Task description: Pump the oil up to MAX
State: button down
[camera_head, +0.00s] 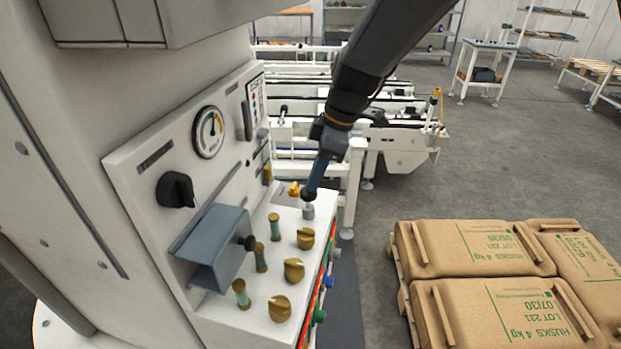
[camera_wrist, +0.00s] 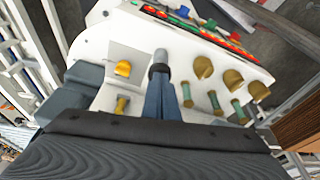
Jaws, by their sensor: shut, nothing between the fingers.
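My gripper (camera_head: 309,194) is shut, its blue fingers pointing down at the far end of the control panel's sloping top. Its fingertips are at a short upright grey post with a dark collar (camera_head: 308,211), which looks like the pump plunger. In the wrist view the shut fingers (camera_wrist: 163,86) line up with the post (camera_wrist: 160,58); I cannot tell whether they touch. A narrow sight tube with a yellow lower end (camera_head: 267,174) is on the panel's upright face. Its oil level and any MAX mark are too small to read.
A yellow knob (camera_head: 294,189) stands close beside the post. Brass knobs (camera_head: 294,269) and green-and-brass fittings (camera_head: 274,227) cover the nearer panel. A grey box (camera_head: 218,248), a black dial (camera_head: 175,189) and a round gauge (camera_head: 209,132) are at left. Sacks (camera_head: 510,310) lie at right.

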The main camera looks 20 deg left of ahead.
jog(key=shift+w+f+b, duration=0.1)
jog(key=shift+f+b, duration=0.55)
jog(key=shift+f, duration=0.15)
jog(key=shift+f+b, duration=0.75)
jog(key=shift+b, duration=0.05)
jog(key=shift+s, duration=0.2)
jog(key=shift+r, duration=0.2)
jog(key=b+v, duration=0.1)
jog(key=v, duration=1.3)
jog(key=shift+a+r+b, duration=0.15)
jog(key=shift+a+b, duration=0.15)
jog(key=shift+b, duration=0.05)
jog(key=shift+s+a, duration=0.25)
jog(key=shift+a, duration=0.25)
